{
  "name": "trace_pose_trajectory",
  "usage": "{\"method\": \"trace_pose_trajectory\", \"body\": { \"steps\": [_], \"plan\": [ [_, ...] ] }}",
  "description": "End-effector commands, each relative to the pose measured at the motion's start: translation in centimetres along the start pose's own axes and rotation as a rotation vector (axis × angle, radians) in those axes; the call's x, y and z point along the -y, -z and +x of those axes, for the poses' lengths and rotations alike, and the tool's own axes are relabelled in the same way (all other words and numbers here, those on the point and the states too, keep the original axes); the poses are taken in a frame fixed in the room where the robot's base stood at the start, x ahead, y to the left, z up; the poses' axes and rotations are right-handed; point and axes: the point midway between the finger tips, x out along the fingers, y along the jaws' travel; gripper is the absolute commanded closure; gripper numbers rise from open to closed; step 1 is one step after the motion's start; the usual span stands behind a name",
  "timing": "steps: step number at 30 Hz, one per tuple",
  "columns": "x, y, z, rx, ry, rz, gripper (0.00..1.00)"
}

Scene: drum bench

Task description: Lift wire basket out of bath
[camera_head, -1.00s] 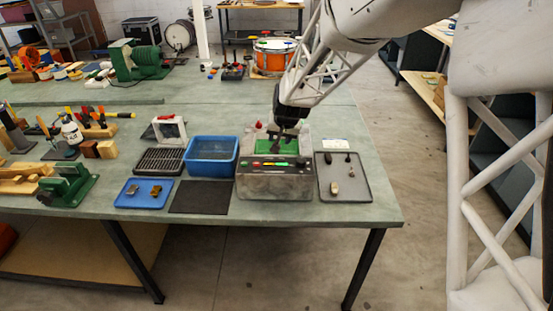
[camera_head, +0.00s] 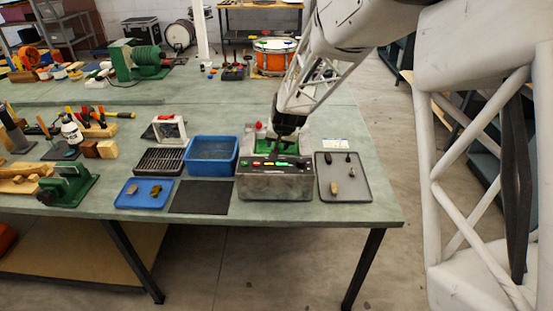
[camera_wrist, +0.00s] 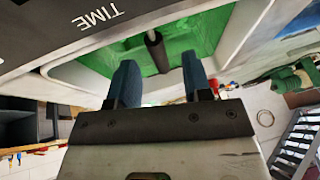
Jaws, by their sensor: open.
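The bath (camera_head: 275,186) is a grey metal box with a control panel along its front top edge, near the bench's right end. Its inside shows green, also in the wrist view (camera_wrist: 205,35). A dark rounded bar, apparently the wire basket's handle (camera_wrist: 155,48), stands out against the green. The basket's mesh cannot be made out. My gripper (camera_wrist: 159,63) is open, its two blue fingers spread, with the bar lying between and beyond the fingertips. In the head view my gripper (camera_head: 273,152) is low over the bath opening, partly hidden behind the panel.
A blue tub (camera_head: 211,172) stands left of the bath, with a black rack (camera_head: 160,161) beyond it. A grey tray (camera_head: 358,188) with small parts lies right of the bath. A dark mat (camera_head: 201,197) and a blue tray (camera_head: 133,201) lie in front.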

Motion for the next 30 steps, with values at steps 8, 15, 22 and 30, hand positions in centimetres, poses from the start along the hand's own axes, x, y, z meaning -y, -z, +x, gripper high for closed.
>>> {"method": "trace_pose_trajectory", "body": {
  "steps": [8,15,22,30],
  "plan": [
    [-0.1,0.0,2.7,0.001,-0.001,-0.001,0.55],
    [-0.1,0.0,3.3,0.000,0.000,-0.001,0.55],
    [-0.1,0.0,3.3,0.000,0.000,-0.001,0.55],
    [-0.1,0.0,3.3,0.000,0.000,-0.001,0.56]
  ]
}}
